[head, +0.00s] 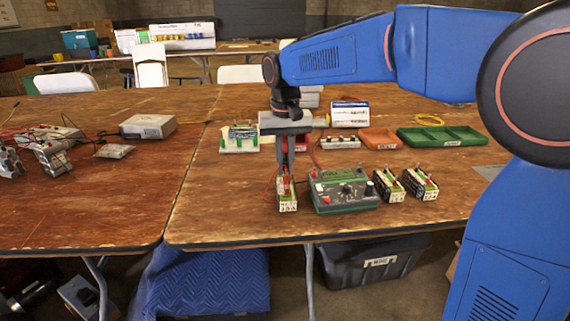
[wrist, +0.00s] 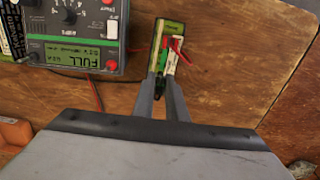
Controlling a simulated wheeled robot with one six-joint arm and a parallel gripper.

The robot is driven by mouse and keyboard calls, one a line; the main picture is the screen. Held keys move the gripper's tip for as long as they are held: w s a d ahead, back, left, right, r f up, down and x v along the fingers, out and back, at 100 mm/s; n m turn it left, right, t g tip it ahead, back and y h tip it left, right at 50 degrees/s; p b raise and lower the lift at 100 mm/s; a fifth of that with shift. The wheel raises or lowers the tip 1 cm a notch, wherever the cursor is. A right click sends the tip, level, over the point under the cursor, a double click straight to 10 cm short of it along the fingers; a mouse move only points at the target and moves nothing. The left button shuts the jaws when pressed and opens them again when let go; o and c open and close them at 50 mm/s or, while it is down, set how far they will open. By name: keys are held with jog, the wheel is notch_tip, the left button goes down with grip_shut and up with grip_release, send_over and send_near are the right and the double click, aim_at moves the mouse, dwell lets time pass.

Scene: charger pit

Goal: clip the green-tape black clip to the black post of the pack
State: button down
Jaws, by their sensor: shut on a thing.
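My gripper (head: 285,178) reaches straight down over the near pack (head: 288,203), which stands left of the green charger (head: 343,192). In the wrist view, my fingertips (wrist: 164,88) are closed at the end of the pack (wrist: 159,40). A small green and dark piece, apparently the green-tape black clip (wrist: 160,78), shows between them. A red clip or lead (wrist: 180,48) is on the pack beside the fingers. The black post is hidden or too small to make out, so I cannot tell whether the clip touches it.
Two more packs (head: 388,187) (head: 420,184) stand right of the charger. Behind are an orange tray (head: 378,140), a green tray (head: 440,137) and a white box (head: 349,114). The charger display (wrist: 80,60) reads FULL. The table's front edge is close to the pack.

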aim_at(285, 159)
dwell(0.4)
jog(key=c, duration=1.7)
grip_release()
jog(key=shift+o, duration=1.1)
jog(key=shift+r, duration=3.7)
